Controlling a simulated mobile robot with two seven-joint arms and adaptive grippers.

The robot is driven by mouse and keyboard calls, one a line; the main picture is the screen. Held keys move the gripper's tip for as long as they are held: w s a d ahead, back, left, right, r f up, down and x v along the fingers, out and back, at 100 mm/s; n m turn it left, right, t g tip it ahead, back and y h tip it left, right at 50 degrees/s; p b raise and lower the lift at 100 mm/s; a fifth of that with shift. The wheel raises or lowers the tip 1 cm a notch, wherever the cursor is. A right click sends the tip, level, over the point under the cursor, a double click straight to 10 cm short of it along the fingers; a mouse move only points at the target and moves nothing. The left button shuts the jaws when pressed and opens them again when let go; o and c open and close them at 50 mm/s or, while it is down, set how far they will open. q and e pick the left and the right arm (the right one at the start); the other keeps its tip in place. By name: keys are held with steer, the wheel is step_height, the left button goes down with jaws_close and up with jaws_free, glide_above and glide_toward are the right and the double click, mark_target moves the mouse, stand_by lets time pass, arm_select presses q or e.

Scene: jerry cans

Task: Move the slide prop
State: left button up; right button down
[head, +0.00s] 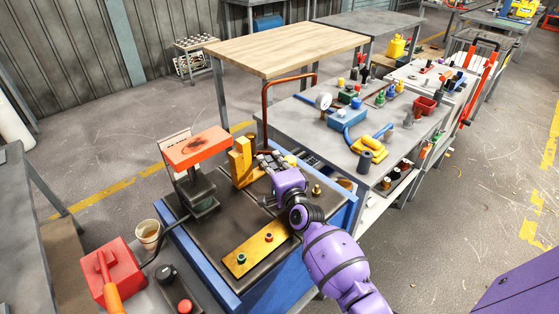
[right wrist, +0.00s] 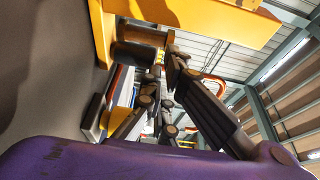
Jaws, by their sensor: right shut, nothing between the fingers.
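I cannot tell for certain which part is the slide prop. A yellow upright bracket (head: 241,163) stands on the dark top of the blue-sided bench (head: 205,243). My right gripper (head: 268,162) is just to the right of this bracket, with its fingers shut and empty. In the right wrist view, yellow metal (right wrist: 215,18) fills the top, close above the gripper fingers (right wrist: 165,105); whether they touch it I cannot tell. A flat yellow plate (head: 258,248) with green and red knobs lies on the bench in front. My left gripper is not in view.
An orange-topped press (head: 197,147) stands left of the bracket. A cup (head: 148,234) and a red box (head: 112,268) are at the lower left. A copper-coloured pipe frame (head: 266,105) rises behind my gripper. A cluttered grey table (head: 300,117) stands to the right.

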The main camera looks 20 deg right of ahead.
mark_target(245, 168)
steer(key=shift+s+a+r, duration=0.15)
steer(key=shift+a+r, duration=0.15)
steer(key=shift+a, duration=0.2)
steer(key=shift+s+a, duration=0.1)
steer(key=shift+a, duration=0.1)
steer(key=shift+f, duration=0.15)
steer(key=a, duration=0.2)
steer(key=s+a+p, duration=0.1)
steer(key=a, duration=0.1)
steer(key=s+a+p, duration=0.1)
steer(key=a, duration=0.1)
steer(key=shift+s+a, duration=0.1)
steer(key=shift+a, duration=0.05)
steer(key=shift+s+a, duration=0.1)
steer(key=shift+a, duration=0.25)
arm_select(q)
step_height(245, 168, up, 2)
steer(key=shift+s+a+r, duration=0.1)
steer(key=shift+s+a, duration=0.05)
arm_select(e)
steer(key=shift+d, duration=0.1)
steer(key=shift+d, duration=0.1)
